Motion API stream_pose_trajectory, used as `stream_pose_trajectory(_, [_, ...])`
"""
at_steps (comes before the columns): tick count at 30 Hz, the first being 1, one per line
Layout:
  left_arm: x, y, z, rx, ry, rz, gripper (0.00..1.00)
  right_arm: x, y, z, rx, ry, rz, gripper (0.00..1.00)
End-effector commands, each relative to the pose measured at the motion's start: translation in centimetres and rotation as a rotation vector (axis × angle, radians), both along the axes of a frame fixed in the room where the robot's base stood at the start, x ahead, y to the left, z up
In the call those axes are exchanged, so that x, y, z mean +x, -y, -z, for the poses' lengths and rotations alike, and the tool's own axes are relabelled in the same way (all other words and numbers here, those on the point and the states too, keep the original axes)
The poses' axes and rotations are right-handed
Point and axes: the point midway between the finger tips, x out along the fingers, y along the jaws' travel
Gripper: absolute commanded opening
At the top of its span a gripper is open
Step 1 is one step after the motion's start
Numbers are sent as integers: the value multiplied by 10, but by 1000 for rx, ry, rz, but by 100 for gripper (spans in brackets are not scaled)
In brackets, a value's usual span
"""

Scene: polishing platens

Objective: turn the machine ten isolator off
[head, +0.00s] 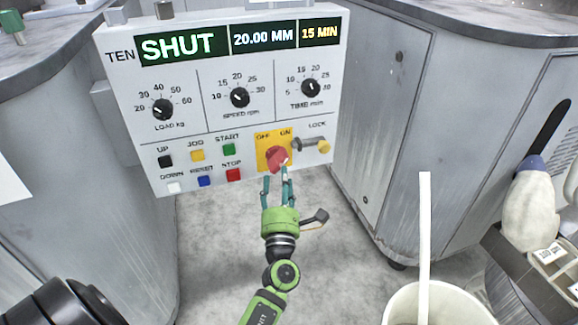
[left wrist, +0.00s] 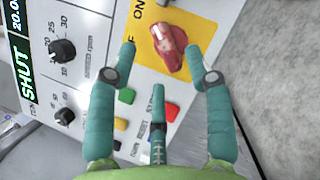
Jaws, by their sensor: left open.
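The machine ten panel (head: 215,125) is marked TEN and its display reads SHUT. Its isolator is a red handle (head: 277,157) on a yellow plate (head: 262,145) labelled OFF and ON. The handle looks slanted, its upper end toward the ON side. My left gripper (head: 276,180) is open and empty just below the handle, its teal fingers pointing at it. In the left wrist view the red handle (left wrist: 169,46) lies just beyond and between the two outer fingertips (left wrist: 161,58). Contact cannot be told. My right gripper is not in view.
A brass-ended lock lever (head: 312,145) sits right of the isolator. Coloured push buttons, including red STOP (head: 233,175), are close on the left. Grey cabinets (head: 440,130) flank the panel.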

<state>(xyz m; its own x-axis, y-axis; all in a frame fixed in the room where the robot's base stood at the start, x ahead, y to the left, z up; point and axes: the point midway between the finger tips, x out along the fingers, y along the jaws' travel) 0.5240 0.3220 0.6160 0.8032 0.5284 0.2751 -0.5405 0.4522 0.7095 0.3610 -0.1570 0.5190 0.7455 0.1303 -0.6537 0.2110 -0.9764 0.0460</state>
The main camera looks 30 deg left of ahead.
Motion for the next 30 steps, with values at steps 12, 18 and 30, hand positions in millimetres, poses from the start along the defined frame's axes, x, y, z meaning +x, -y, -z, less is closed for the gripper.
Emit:
stream_pose_trajectory(12, [46,-30,-15,-5,0,3,52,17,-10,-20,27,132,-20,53])
stream_pose_trajectory(18, [51,-33,-17,-7,-1,3,52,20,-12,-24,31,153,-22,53])
stream_pose_trajectory(30, [51,-33,-16,-7,-1,4,0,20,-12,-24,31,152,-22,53])
